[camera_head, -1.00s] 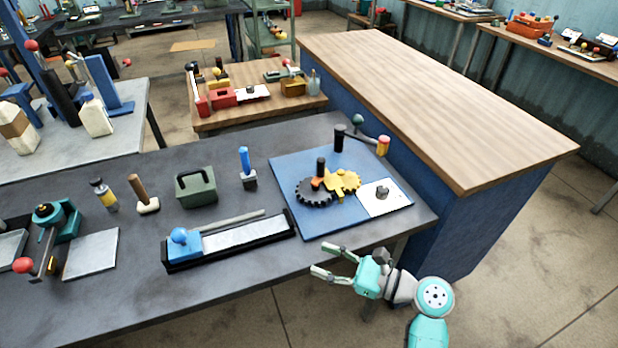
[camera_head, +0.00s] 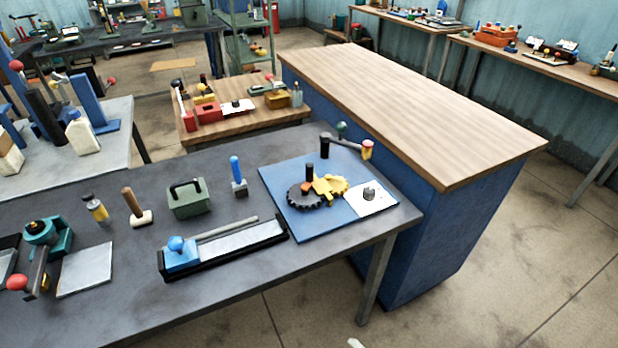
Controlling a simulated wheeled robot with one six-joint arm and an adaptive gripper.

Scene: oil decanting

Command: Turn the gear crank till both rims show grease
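The blue gear board (camera_head: 290,222) lies at the right end of the dark workbench. On it a black toothed gear (camera_head: 304,199) meets a yellow gear (camera_head: 331,187), and an upright black post (camera_head: 310,174) rises at the black gear. Orange shows near that post; I cannot tell whether it is grease. A white plate (camera_head: 371,204) with a grey knob lies at the board's right. Behind the gears is a black crank-like arm (camera_head: 345,141) with a red-and-yellow end. Only a small pale tip, seemingly my gripper (camera_head: 356,343), shows at the bottom edge, well apart from the board.
A wood-topped blue cabinet (camera_head: 415,115) stands right behind the bench. Left of the board are a blue-handled tool (camera_head: 237,177), a green box (camera_head: 188,200) and a black tray (camera_head: 222,247) with a blue-knobbed block. The floor in front of the bench is clear.

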